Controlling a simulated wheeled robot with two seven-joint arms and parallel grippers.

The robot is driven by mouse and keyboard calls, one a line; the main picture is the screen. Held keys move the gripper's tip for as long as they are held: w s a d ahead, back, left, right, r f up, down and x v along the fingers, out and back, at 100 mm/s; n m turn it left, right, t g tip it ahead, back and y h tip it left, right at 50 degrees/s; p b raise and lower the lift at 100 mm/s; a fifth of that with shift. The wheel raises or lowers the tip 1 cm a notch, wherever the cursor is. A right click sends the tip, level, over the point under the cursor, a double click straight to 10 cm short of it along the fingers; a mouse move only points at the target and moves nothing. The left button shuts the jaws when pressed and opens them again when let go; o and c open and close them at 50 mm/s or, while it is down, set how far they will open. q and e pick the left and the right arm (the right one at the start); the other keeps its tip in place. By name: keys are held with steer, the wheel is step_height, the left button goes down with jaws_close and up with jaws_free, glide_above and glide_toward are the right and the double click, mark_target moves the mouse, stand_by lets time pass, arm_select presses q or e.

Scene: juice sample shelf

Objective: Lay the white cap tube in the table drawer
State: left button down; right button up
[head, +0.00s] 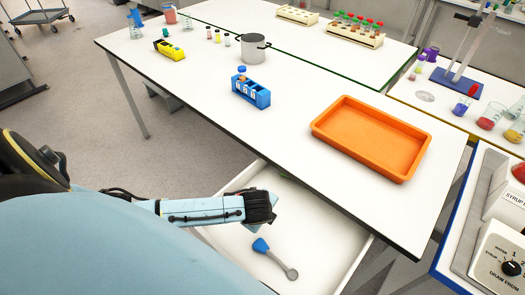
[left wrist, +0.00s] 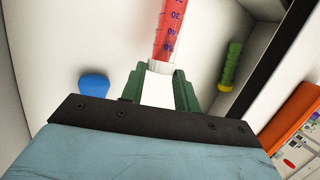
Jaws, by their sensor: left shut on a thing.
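My left gripper (head: 262,207) is over the open white table drawer (head: 318,222) in the head view. In the left wrist view its green fingers (left wrist: 160,82) are shut on the white cap (left wrist: 158,92) of a tube (left wrist: 170,30) with red contents and dark graduation numbers. The tube points away from the gripper, over the pale drawer floor. I cannot tell whether it touches the floor. In the head view the tube is hidden behind the gripper. My right gripper is not in view.
A blue-ended scoop (head: 262,246) lies in the drawer; its blue end shows in the left wrist view (left wrist: 93,85). A green tube-like item (left wrist: 231,66) is by the drawer's side. An orange tray (head: 370,138) and a blue rack (head: 251,92) stand on the table above.

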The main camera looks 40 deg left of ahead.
arm_select(q)
steer(key=c, duration=0.9)
jaws_free()
steer(key=shift+c, duration=0.2)
steer(key=shift+r, duration=0.1)
steer(key=p+v, duration=0.2)
steer(key=v, duration=1.1)
steer(key=shift+s, duration=0.2)
steer(key=shift+s, duration=0.1)
